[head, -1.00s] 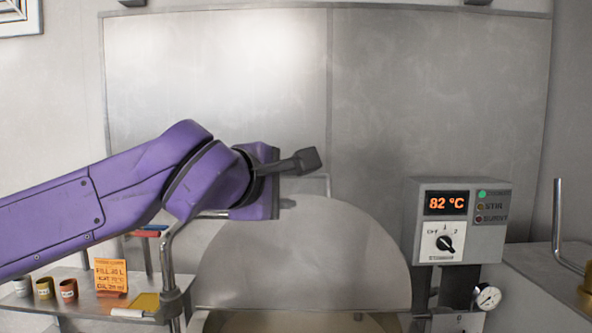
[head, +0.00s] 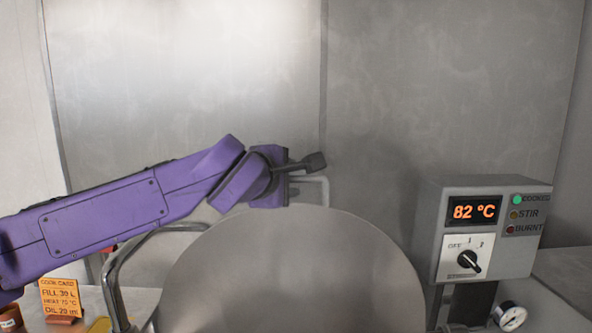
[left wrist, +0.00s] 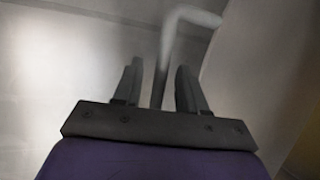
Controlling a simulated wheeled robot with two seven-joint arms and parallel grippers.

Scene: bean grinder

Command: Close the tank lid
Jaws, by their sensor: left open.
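The tank lid (head: 295,275) is a round grey metal disc standing raised in the lower middle of the head view. A bent metal handle (head: 325,190) rises behind its upper edge. My left gripper (head: 318,161) is at the lid's top, just left of the handle in the picture. In the left wrist view my left gripper's fingers (left wrist: 158,85) are spread, and the handle's bar (left wrist: 168,50) runs up between or just beyond them. I cannot tell if they touch it. The lid's surface (left wrist: 265,70) fills the right of that view. My right gripper is not in view.
A grey control box (head: 490,230) showing 82 °C stands right of the lid, with a gauge (head: 511,316) below. A curved metal pipe (head: 115,285) stands left of the lid. An orange card (head: 60,298) is at the lower left. A metal wall panel (head: 430,100) is behind.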

